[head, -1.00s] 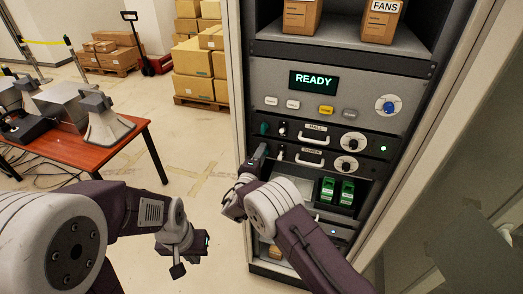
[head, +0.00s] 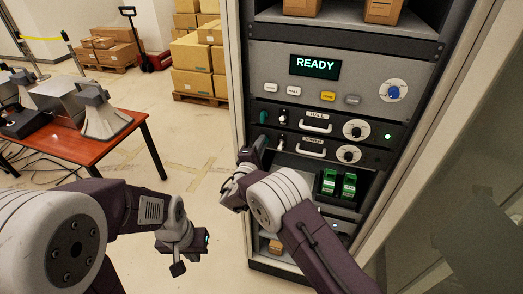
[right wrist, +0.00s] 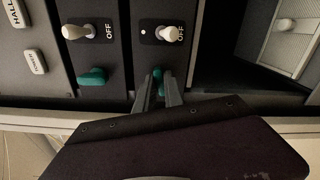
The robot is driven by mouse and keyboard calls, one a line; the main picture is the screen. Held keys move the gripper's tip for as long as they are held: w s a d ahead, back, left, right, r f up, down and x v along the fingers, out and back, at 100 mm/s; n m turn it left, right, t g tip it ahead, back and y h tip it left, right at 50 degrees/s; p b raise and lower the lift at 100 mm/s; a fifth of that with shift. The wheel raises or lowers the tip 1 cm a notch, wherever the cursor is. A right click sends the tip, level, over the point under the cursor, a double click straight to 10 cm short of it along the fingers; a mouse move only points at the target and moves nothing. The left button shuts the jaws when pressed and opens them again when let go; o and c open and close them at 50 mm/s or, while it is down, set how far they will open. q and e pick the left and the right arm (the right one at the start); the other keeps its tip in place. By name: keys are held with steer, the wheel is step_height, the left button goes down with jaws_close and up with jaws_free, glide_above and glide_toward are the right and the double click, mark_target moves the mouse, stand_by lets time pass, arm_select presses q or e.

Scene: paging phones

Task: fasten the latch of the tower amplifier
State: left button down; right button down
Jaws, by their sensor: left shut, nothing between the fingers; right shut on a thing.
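The tower amplifier (head: 335,148) is the lower black unit in the rack, with a white handle, a switch and a round knob. Its teal latch (right wrist: 158,75) shows in the right wrist view below a white switch marked OFF. My right gripper (right wrist: 162,92) is shut on that latch; the fingers hide much of it, so its exact angle is hard to tell. In the head view my right gripper (head: 258,149) is at the left end of the tower amplifier and covers the latch. My left gripper (head: 180,266) is shut and empty, low over the floor left of the rack.
The hall amplifier (head: 335,122) sits just above, with its own teal latch (right wrist: 92,77) close beside my right fingers. A panel screen (head: 315,66) reads READY. Green modules (head: 338,184) stand in a bay below. A red table (head: 125,130) stands at the left.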

steer(key=shift+n+b, duration=3.6)
steer(key=shift+n, duration=3.8)
steer(key=c, duration=1.6)
jaws_free()
steer(key=shift+o, duration=0.8)
steer(key=shift+w+f, duration=0.1)
steer(key=shift+w, duration=0.05)
